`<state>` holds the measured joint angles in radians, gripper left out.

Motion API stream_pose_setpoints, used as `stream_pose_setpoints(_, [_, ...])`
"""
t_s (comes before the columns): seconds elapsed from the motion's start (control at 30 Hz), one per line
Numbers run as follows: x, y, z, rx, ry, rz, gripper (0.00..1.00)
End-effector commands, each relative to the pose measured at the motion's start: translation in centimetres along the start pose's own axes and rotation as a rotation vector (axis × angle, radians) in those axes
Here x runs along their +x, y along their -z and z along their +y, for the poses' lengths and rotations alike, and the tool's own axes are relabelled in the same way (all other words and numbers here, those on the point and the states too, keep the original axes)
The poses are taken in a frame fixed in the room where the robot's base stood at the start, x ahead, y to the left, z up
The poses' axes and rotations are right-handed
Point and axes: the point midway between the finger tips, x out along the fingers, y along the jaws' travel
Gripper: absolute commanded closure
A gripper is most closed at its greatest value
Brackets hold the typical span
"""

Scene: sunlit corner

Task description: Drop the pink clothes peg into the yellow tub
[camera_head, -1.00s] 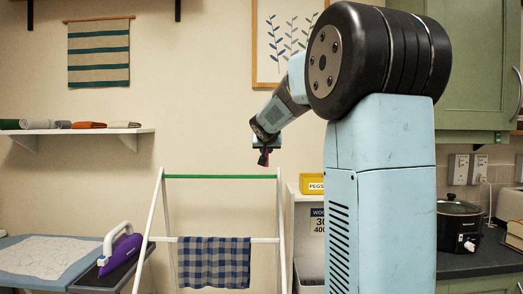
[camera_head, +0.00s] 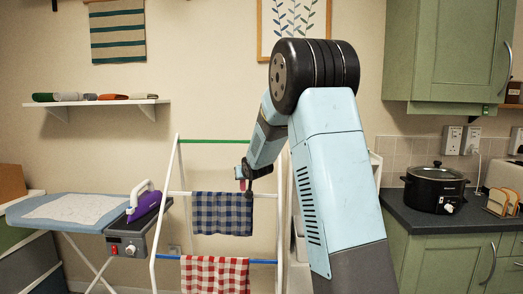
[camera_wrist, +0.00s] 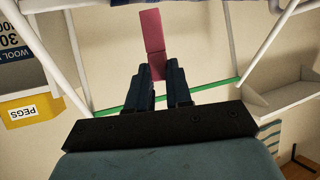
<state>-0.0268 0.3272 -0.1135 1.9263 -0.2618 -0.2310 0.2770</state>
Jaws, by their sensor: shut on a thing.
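The pink clothes peg (camera_wrist: 152,35) is held at the tips of my gripper (camera_wrist: 159,70), sticking out beyond the fingers in the wrist view. In the head view my gripper (camera_head: 244,181) points down by the clothes airer, below its green top rail, near the blue checked cloth; a little of the peg shows there. The yellow tub (camera_wrist: 32,112), labelled PEGS, is at the left of the wrist view, apart from the gripper. The tub's inside does not show. In the head view my arm hides the tub.
The white clothes airer (camera_head: 172,205) carries a blue checked cloth (camera_head: 222,214) and a red checked cloth (camera_head: 214,275). Its green rail (camera_wrist: 115,109) crosses behind the fingers in the wrist view. An ironing board (camera_head: 75,212) with a purple iron (camera_head: 146,205) stands left, a counter (camera_head: 450,216) right.

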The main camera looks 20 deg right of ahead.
Motion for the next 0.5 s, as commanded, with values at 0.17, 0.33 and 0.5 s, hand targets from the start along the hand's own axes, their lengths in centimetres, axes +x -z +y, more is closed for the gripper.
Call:
stream_pose_setpoints(0.17, [4.5,-6.8,-2.6,-0.017,0.027,0.000,1.00])
stream_pose_setpoints(0.33, [6.7,-11.1,-4.1,-0.023,0.034,0.005,1.00])
stream_pose_setpoints(0.5, [7.5,-13.1,-5.0,-0.027,0.034,0.007,1.00])
